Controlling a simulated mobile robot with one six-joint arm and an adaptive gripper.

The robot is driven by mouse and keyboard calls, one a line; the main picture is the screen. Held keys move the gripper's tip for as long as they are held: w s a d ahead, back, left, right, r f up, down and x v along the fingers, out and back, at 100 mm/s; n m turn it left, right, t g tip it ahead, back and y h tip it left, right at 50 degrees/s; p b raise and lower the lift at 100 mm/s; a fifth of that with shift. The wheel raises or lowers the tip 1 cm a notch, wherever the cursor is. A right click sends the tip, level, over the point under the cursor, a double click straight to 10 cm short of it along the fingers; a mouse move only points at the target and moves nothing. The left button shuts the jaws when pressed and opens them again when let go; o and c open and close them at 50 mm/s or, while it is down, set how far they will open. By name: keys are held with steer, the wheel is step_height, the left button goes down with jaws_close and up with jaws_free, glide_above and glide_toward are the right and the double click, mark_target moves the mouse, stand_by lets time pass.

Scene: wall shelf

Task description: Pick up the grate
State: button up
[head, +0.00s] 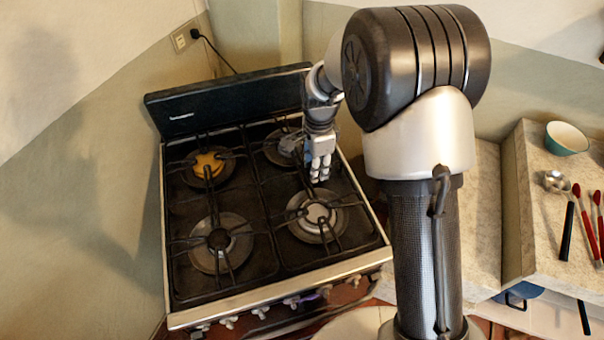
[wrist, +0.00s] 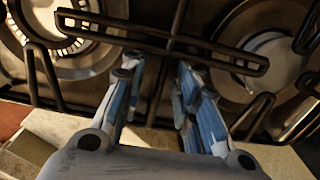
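The grate is a black wire frame over the stove burners. Its right-hand part (head: 338,206) spans the right burners in the head view, and its bars (wrist: 110,35) cross the upper part of the wrist view. My gripper (head: 320,176) points down over the right side of the stove, between the front and back right burners. In the wrist view my gripper (wrist: 157,72) has its two fingers apart, with a dark grate bar showing between them. I cannot tell whether the fingers touch the bar. The grate's back right part is partly hidden by my gripper.
The stove (head: 255,300) has a raised back panel (head: 230,100) and knobs along its front edge. A yellowish burner (head: 208,163) is at the back left. At right, a counter (head: 545,215) holds a bowl (head: 567,138), a ladle (head: 555,181) and red-handled utensils. Walls stand close behind and left.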

jaws_close()
stand_by(0.8)
